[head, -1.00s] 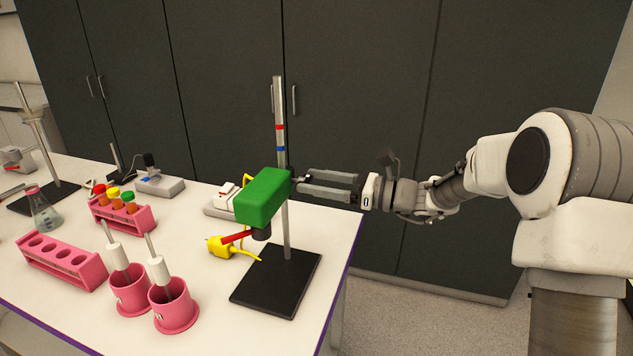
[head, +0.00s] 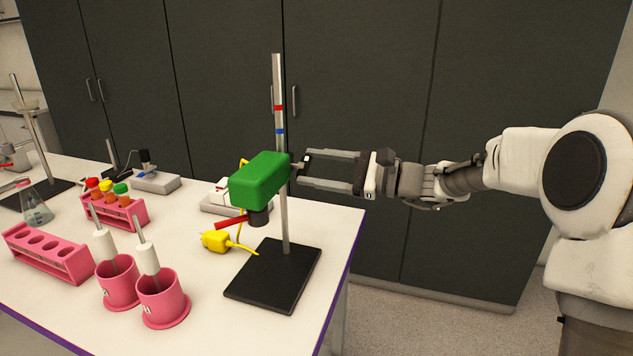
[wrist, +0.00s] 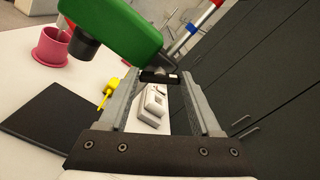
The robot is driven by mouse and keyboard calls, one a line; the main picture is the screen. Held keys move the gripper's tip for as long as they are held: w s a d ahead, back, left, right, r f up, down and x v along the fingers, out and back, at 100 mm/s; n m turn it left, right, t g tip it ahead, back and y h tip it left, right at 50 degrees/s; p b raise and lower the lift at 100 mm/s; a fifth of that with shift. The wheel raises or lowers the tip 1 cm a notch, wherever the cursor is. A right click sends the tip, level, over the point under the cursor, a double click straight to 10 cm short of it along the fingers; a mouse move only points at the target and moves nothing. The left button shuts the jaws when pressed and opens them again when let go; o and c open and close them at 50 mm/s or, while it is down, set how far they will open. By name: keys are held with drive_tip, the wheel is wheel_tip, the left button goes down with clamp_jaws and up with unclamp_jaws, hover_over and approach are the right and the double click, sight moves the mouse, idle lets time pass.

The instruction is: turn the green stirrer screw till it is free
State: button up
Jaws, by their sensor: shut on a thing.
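The green stirrer (head: 259,181) is mounted on an upright metal rod (head: 279,90) with a red and a blue band, rising from a black base plate (head: 273,275). It also shows at the top of the wrist view (wrist: 117,33). Its screw is a small dark piece at the rod side, seen between my fingertips in the wrist view (wrist: 160,78). My gripper (head: 302,168) reaches in from the right, one finger above the other. It is shut on the screw. The fingers partly hide the screw's ends.
A yellow plug with cable (head: 215,240) lies under the stirrer. A white device (head: 222,202) stands behind it. Pink cups (head: 163,298), pink racks (head: 48,254) and a flask (head: 35,205) fill the left side. Dark cabinets (head: 360,110) stand behind. The floor right of the table is clear.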

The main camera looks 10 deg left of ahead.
drive_tip(key=n+b, duration=0.3)
drive_tip(key=b, duration=0.1)
drive_tip(key=n+b, duration=0.7)
drive_tip(key=b, duration=0.1)
drive_tip(key=shift+s+f, duration=0.1)
drive_tip(key=shift+f, duration=0.15)
drive_tip(key=shift+n+b, duration=0.45)
drive_tip(key=shift+n, duration=0.05)
drive_tip(key=shift+r, duration=0.2)
drive_tip(key=o, duration=1.4)
drive_tip(key=shift+f, duration=0.1)
